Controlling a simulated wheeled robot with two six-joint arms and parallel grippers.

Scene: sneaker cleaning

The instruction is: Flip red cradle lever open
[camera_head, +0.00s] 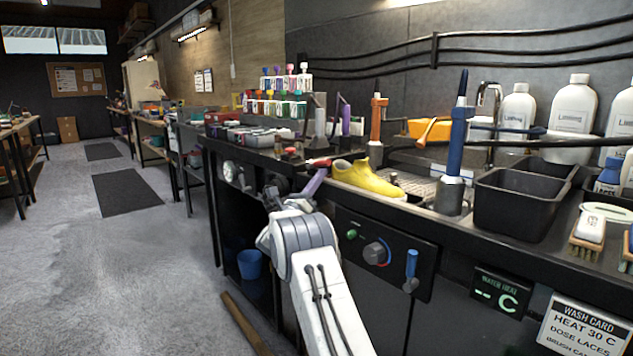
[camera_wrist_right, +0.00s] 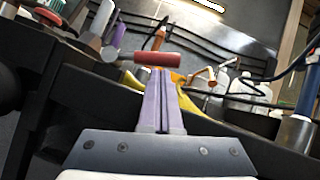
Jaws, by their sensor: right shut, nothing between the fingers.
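The red lever (camera_head: 319,162) shows at the front edge of the bench, left of the yellow sneaker (camera_head: 357,178). In the right wrist view the lever (camera_wrist_right: 152,60) is a red cylinder lying across, just beyond my fingertips. My right gripper (camera_head: 323,172) has purple fingers that are shut together with nothing between them. In the right wrist view the fingers (camera_wrist_right: 161,72) end just below the red lever; I cannot tell whether they touch it. The sneaker (camera_wrist_right: 187,92) is partly hidden behind the fingers there. My left gripper is not in view.
An orange-handled tool (camera_head: 376,130) and a blue-handled tool (camera_head: 456,140) stand behind and right of the sneaker. A black bin (camera_head: 520,200) and white bottles (camera_head: 573,115) are farther right. A control panel (camera_head: 385,255) is on the bench front. The floor at left is mostly clear.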

